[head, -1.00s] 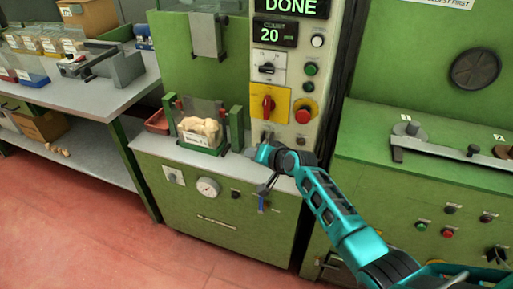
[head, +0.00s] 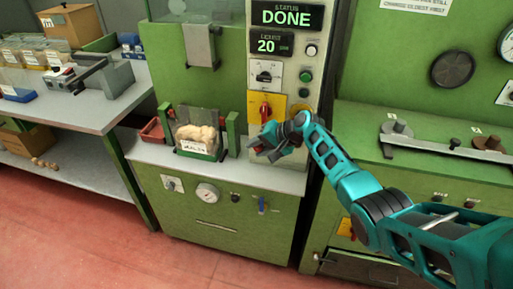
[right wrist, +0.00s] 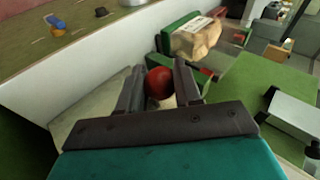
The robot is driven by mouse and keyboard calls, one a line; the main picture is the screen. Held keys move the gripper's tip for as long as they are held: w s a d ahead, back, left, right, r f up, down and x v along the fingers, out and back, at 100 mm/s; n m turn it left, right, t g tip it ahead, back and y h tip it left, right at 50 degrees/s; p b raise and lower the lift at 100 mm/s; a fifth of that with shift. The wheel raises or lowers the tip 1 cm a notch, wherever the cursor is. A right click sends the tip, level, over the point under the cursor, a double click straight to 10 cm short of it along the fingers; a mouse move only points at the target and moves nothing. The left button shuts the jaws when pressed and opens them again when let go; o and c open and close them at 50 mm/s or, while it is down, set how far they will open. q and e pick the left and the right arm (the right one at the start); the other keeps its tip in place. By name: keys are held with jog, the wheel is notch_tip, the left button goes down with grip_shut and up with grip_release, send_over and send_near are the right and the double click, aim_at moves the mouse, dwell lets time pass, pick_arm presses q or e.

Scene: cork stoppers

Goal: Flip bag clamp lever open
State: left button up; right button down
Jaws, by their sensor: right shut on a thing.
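A bag of pale cork stoppers (head: 197,134) with a white label sits between green uprights on the machine's grey ledge. It also shows in the right wrist view (right wrist: 197,38). My right gripper (head: 257,150) is just right of the bag holder, in front of the control panel. In the right wrist view, my right gripper (right wrist: 160,80) is shut on a round red knob (right wrist: 159,83), which sits between its fingers and looks like the clamp lever's end. The lever's shaft is mostly hidden by the gripper. My left gripper is not in view.
The control panel (head: 283,60) shows DONE and 20, with a red rotary switch (head: 265,110) on a yellow plate just above my gripper. A red tray (head: 154,130) is left of the bag. A grey bench (head: 100,112) stands at the left.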

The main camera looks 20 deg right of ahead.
jog(key=shift+w+d+r+t, duration=0.15)
jog(key=shift+w+d+r, duration=0.1)
jog(key=shift+r, duration=0.15)
jog(key=shift+w+d+r+t, duration=0.15)
jog(key=shift+w+r, duration=0.1)
jog(key=shift+r, duration=0.1)
jog(key=c, duration=1)
grip_release()
jog(key=shift+c, duration=0.2)
jog(key=shift+o, duration=1.2)
jog(key=shift+f, duration=0.1)
jog(key=shift+s+a+f, duration=0.1)
jog(key=shift+s, duration=0.05)
jog(key=shift+s, duration=0.1)
jog(key=shift+s+r, duration=0.15)
jog(key=shift+r, duration=0.05)
jog(key=p+v, duration=0.2)
jog(key=v, duration=1)
jog(key=shift+d+r, duration=0.2)
jog(key=shift+d, duration=0.05)
